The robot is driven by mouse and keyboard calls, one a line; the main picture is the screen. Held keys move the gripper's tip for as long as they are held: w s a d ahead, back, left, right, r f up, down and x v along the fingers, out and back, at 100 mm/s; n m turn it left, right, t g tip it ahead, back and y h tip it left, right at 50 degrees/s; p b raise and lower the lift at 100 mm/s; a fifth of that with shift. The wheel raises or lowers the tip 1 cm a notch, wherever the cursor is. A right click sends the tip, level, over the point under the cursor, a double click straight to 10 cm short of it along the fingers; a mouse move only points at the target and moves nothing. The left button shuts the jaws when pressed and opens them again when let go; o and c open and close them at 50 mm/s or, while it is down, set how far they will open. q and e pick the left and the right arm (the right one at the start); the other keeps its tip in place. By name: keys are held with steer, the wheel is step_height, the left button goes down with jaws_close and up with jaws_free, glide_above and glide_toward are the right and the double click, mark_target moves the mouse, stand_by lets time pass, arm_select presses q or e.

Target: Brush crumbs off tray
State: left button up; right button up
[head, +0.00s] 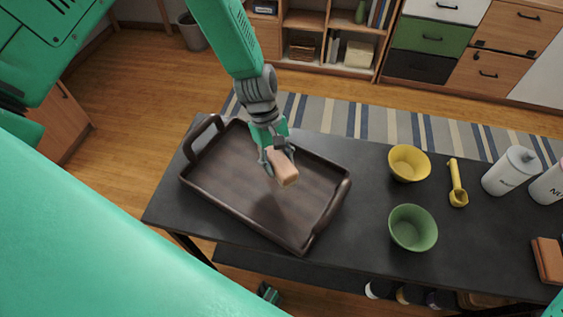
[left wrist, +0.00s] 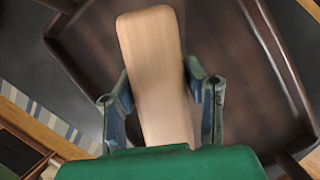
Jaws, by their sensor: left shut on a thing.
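A dark brown wooden tray (head: 225,190) with raised walls and end handles lies on the black table. My left gripper (head: 277,160) is over the tray's middle, shut on a light wooden brush (head: 286,174). The brush's block also shows between the fingers in the left wrist view (left wrist: 155,60), where the tray (left wrist: 225,40) lies beneath it. Any bristles are hidden from both views. I cannot tell whether the brush touches the tray floor. No crumbs can be made out on the tray.
On the black table (head: 350,225), right of the tray, stand a yellow bowl (head: 408,163), a green bowl (head: 413,228), a yellow scoop (head: 457,185) and white bottles (head: 511,171). A brown block (head: 548,260) lies at the right edge. Shelves and drawers stand behind a striped rug.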

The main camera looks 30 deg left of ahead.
arm_select(q)
steer(key=shift+r+p, duration=0.35)
steer(key=shift+r, duration=0.25)
steer(key=shift+d+r+p, duration=0.2)
steer(key=shift+r+p, duration=0.35)
steer(key=shift+r, duration=0.15)
steer(key=shift+d+r, duration=0.1)
steer(key=shift+r, duration=0.05)
steer(key=shift+d, duration=0.15)
arm_select(e)
steer(key=shift+w+d+r, duration=0.1)
steer(key=shift+d+r, duration=0.15)
steer(key=shift+r, duration=0.3)
steer(key=shift+w+d+r, duration=0.1)
steer(key=shift+d+r, duration=0.15)
steer(key=shift+r, duration=0.25)
arm_select(q)
steer(key=shift+a, duration=0.4)
arm_select(e)
steer(key=shift+a+r, duration=0.1)
steer(key=shift+a, duration=0.25)
